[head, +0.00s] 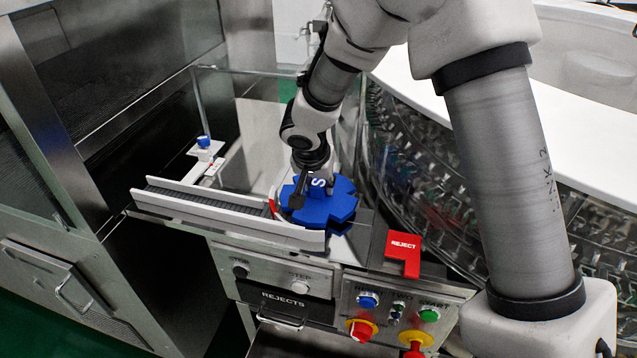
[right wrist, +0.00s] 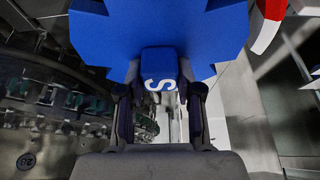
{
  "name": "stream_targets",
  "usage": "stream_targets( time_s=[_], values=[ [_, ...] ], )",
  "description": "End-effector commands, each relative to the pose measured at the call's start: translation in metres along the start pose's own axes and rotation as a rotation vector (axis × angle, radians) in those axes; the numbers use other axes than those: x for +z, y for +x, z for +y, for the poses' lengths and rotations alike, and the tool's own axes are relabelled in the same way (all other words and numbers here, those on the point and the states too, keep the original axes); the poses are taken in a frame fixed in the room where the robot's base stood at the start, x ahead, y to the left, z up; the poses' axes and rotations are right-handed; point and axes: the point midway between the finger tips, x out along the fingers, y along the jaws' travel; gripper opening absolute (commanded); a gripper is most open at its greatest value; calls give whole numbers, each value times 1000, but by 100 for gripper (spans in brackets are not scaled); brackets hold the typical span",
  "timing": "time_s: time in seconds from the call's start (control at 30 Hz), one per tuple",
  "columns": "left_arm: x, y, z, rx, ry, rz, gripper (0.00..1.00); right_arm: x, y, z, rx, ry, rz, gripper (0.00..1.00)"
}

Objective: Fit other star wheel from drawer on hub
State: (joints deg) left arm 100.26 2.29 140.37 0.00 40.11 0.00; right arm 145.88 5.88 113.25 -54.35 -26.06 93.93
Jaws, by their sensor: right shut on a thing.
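The blue star wheel (head: 340,206) has notched edges and a raised block marked with a white S. My right gripper (head: 313,184) is shut on that block, with the wheel over the deck at the end of the conveyor. In the right wrist view the two fingers (right wrist: 160,98) sit on either side of the S block, and the blue wheel (right wrist: 150,28) spreads beyond them. The hub is hidden; I cannot tell whether the wheel touches it. My left gripper is not in view.
A railed conveyor (head: 225,208) runs left from the wheel. A red REJECT chute (head: 403,252) stands to its right. Below are a drawer front marked REJECTS (head: 283,299) and a button panel (head: 395,312). The curved bottle washer (head: 430,170) lies right, close to my arm.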

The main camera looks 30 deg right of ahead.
Motion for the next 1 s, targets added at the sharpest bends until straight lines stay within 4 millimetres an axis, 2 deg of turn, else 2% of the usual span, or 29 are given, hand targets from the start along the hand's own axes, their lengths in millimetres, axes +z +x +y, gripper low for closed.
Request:
stream_targets(
  time_s=[0.03,0.07,0.1,0.13,0.4,0.53,0.67,0.9,1.0],
  values=[
    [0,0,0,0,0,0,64,-1,-1,0,-1,0,1,0],
    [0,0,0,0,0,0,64,-1,-1,0,-1,0,1,46],
    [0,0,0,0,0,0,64,-1,-1,0,-1,0,1,60],
    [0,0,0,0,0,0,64,-1,-1,0,-1,0,1,64],
    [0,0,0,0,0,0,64,0,0,0,1,0,-1,64],
    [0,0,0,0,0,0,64,0,-9,0,-1,0,2,64],
    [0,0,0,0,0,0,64,-1,-35,-1,-2,1,5,64],
    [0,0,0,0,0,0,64,-1,-96,0,-2,0,5,64],
    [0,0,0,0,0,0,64,-1,-112,0,-1,0,4,64]
  ],
)
